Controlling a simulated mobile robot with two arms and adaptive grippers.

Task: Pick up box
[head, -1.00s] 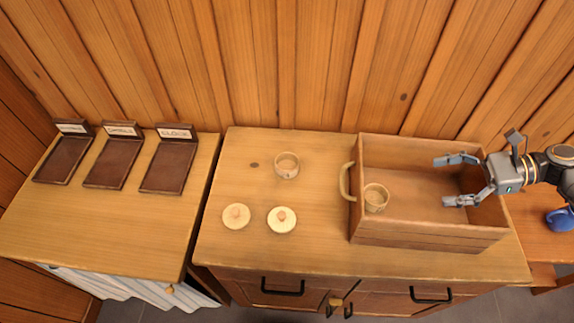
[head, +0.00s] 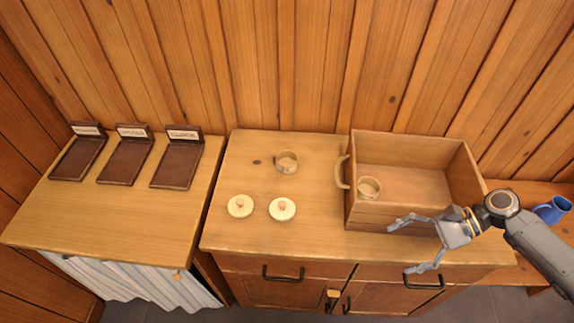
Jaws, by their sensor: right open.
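A large open wooden box (head: 425,152) with a rope-like handle (head: 342,172) on its left side stands at the right of the cabinet top. A small round wooden container (head: 369,188) is inside it, at the left. A similar round container (head: 287,162) stands on the cabinet top left of the box. Two pale round lids with knobs, one left (head: 240,206) and one right (head: 282,209), lie in front of it. My right gripper (head: 400,246) is open and empty, by the box's front right, with one finger overlapping the box's front wall in the picture. My left gripper is out of view.
A lower table at the left bears three dark trays (head: 75,160) (head: 124,163) (head: 175,165) with labelled backs. A blue mug (head: 552,209) stands on a side surface at the right. A plank wall (head: 290,70) closes the back.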

